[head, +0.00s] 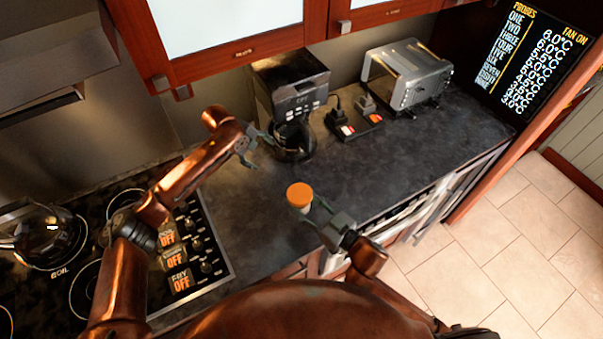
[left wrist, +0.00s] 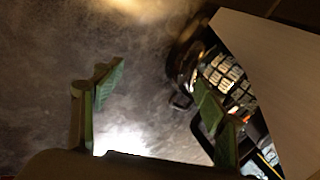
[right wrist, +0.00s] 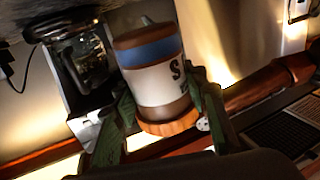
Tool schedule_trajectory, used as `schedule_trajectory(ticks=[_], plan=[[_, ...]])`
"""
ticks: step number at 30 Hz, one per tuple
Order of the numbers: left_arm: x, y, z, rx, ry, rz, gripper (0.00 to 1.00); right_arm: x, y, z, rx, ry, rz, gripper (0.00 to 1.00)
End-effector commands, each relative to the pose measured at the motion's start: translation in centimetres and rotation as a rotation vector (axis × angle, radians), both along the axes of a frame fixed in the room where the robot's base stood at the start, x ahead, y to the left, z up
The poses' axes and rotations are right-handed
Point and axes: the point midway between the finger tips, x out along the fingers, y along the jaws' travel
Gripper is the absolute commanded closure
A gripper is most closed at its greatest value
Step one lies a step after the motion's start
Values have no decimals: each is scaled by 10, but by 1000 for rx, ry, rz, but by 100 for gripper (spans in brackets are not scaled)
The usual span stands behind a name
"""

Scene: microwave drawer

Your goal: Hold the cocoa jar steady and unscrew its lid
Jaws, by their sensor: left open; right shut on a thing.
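The cocoa jar (head: 300,205) has an orange lid (head: 299,194) and is near the counter's front edge in the head view. In the right wrist view the jar (right wrist: 158,80) shows a white label, a blue band and part of dark lettering. My right gripper (head: 312,210) is shut on the jar, with its green-padded fingers on either side of it (right wrist: 160,120). I cannot tell whether the jar touches the counter. My left gripper (head: 261,140) is open and empty, up and left of the jar, near the coffee maker. Its spread fingers show in the left wrist view (left wrist: 155,105).
A black coffee maker (head: 290,90) stands behind the jar, with its carafe near my left gripper. A power strip (head: 352,125) and a metal toaster (head: 408,75) are to the right. A stove with a kettle (head: 48,235) is at left. The counter around the jar is clear.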

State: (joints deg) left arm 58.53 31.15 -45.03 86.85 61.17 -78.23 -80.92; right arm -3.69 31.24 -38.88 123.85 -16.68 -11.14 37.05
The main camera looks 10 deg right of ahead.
Motion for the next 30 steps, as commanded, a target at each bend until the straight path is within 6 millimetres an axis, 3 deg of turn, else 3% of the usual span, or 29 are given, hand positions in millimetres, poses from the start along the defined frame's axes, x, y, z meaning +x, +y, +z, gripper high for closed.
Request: schedule_trajectory(ticks=[1,6,12,18,21,25,30], plan=[[-9,-21,12,8,-30,-122,34,0,0,1,1,-2,0,100],[-48,-78,54,77,-127,-560,34,0,0,1,1,-2,0,100],[-113,-121,108,232,-206,-1086,34,0,0,1,1,-2,0,100],[-177,-127,143,407,-210,-1570,34,0,0,1,1,-2,0,100],[-199,-123,153,465,-193,-1738,34,0,0,1,1,-2,0,100],[-216,-117,160,508,-171,-1872,34,0,0,1,1,-2,0,100],[-222,-113,155,522,-157,-1924,34,0,0,1,1,-2,0,100]])
